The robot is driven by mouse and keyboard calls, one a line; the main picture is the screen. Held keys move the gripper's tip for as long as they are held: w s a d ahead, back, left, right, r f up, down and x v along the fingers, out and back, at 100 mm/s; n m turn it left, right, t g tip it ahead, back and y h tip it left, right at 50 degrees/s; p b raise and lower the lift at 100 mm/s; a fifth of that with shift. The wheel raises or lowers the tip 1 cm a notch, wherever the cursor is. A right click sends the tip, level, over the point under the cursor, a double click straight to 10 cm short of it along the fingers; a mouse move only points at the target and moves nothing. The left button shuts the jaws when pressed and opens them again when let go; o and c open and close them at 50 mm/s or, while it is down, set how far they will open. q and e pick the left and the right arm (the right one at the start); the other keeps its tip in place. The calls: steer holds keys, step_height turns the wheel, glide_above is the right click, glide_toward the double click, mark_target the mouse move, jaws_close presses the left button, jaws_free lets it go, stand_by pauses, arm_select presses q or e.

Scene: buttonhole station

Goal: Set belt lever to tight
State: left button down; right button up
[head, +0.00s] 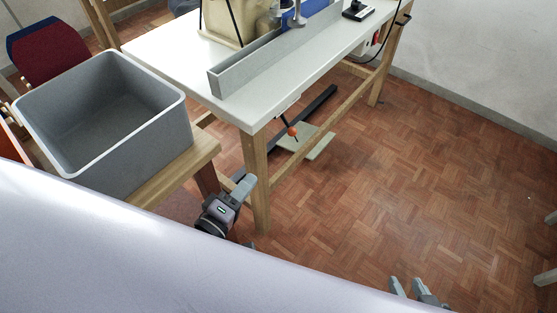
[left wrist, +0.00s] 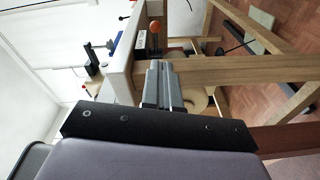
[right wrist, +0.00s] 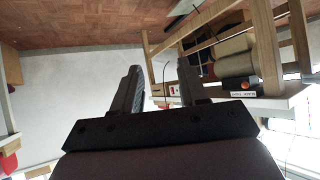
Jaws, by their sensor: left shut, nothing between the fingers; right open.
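The belt lever is a thin dark rod with an orange knob (head: 292,131), under the front edge of the white sewing table (head: 180,62) in the head view. The knob also shows in the left wrist view (left wrist: 154,27), just beyond my left fingertips, and in the right wrist view (right wrist: 254,79) beside a small white label (right wrist: 241,95). My left gripper (head: 243,188) is shut and empty, left of and below the knob, apart from it. It also shows in the left wrist view (left wrist: 161,72). My right gripper (head: 408,287) is open and empty, low at the right, far from the lever.
A grey bin (head: 150,140) stands on a wooden stand at the left, beside my left arm. A wooden table leg (head: 257,180) is close to my left gripper. A pedal plate (head: 308,142) lies under the table. The parquet floor (head: 420,160) at the right is clear.

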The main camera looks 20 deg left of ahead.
arm_select(q)
steer(key=n+b, duration=0.1)
steer(key=w+a+f+n+t+b, duration=0.1)
steer(key=n, duration=0.1)
steer(key=w+a+f+n+t+y+b, duration=0.1)
steer(key=n, duration=0.1)
steer(key=shift+f, duration=0.15)
arm_select(e)
steer(key=f, duration=0.1)
steer(key=w+f, duration=0.1)
steer(key=f, duration=0.1)
steer(key=shift+a, duration=0.15)
arm_select(q)
steer(key=shift+w+d, duration=0.1)
steer(key=shift+w, duration=0.05)
arm_select(e)
steer(key=shift+s, duration=0.1)
arm_select(q)
steer(key=b, duration=0.1)
glide_toward(284, 118)
steer(key=shift+w+d, duration=1.2)
steer(key=shift+d, duration=0.05)
arm_select(e)
steer(key=shift+w+a+t, duration=0.25)
steer(key=shift+a+t, duration=0.05)
steer(key=shift+a, duration=0.25)
